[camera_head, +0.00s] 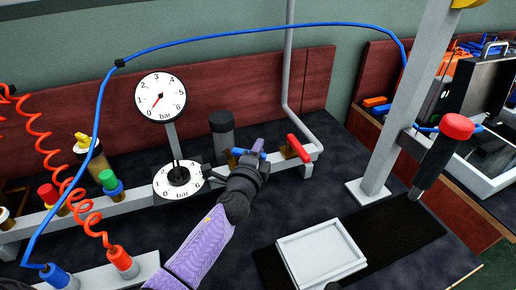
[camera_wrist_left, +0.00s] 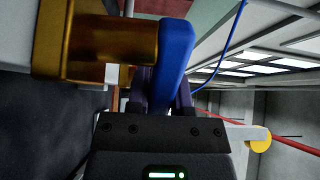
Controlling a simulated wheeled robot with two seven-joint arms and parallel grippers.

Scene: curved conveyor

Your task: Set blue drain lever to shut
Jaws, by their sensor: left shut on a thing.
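The blue drain lever (camera_head: 238,151) sits on the grey pipe manifold near the middle of the head view, mostly hidden behind my left gripper (camera_head: 249,157). In the left wrist view the blue lever (camera_wrist_left: 175,52) stands out from a brass valve body (camera_wrist_left: 110,46). My left gripper (camera_wrist_left: 162,92) is shut on this lever, with dark fingers on either side of it. The far ends of the fingers are partly hidden by the lever.
A red lever (camera_head: 298,148) is just right of my left gripper. Two gauges (camera_head: 160,97) (camera_head: 179,180) and a dark cylinder (camera_head: 222,133) stand to its left. A white tray (camera_head: 320,252) lies in front, beside a grey post (camera_head: 402,110). Blue and red hoses run at left.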

